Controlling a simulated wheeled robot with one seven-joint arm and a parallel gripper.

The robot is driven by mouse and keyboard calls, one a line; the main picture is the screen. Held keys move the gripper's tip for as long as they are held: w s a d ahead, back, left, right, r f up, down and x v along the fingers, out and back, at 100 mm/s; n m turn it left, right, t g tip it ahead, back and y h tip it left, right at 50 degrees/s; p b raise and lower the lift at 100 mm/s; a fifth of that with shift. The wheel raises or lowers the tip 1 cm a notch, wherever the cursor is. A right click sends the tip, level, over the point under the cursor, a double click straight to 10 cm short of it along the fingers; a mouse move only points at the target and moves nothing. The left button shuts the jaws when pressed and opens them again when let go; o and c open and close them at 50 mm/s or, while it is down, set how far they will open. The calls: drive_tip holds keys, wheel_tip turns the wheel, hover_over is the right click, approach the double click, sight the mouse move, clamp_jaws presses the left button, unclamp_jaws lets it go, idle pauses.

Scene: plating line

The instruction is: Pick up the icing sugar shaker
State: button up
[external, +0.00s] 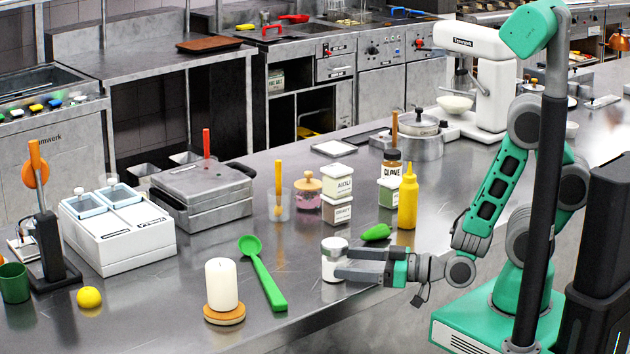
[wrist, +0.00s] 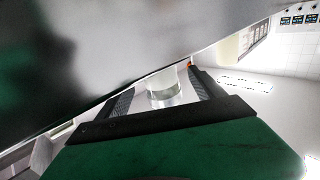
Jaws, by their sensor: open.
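A small white shaker with a pale lid (external: 334,247), which I take to be the icing sugar shaker, stands upright on the steel counter (external: 300,325). My gripper (external: 344,263) is low over the counter and comes from the right, with its fingers level and open at the shaker. In the wrist view the pale, round shaker (wrist: 163,90) shows between the two dark fingers of my gripper (wrist: 161,82). I cannot tell whether either finger touches it. Part of its right side is hidden by the fingers in the external view.
Stacked spice tins (external: 337,196) are farther back. The counter's front edge is near.

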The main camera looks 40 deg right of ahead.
sight(333, 262)
drive_tip(key=shift+p+x, duration=0.4)
drive_tip(key=shift+x, duration=1.5)
drive_tip(key=c, duration=1.6)
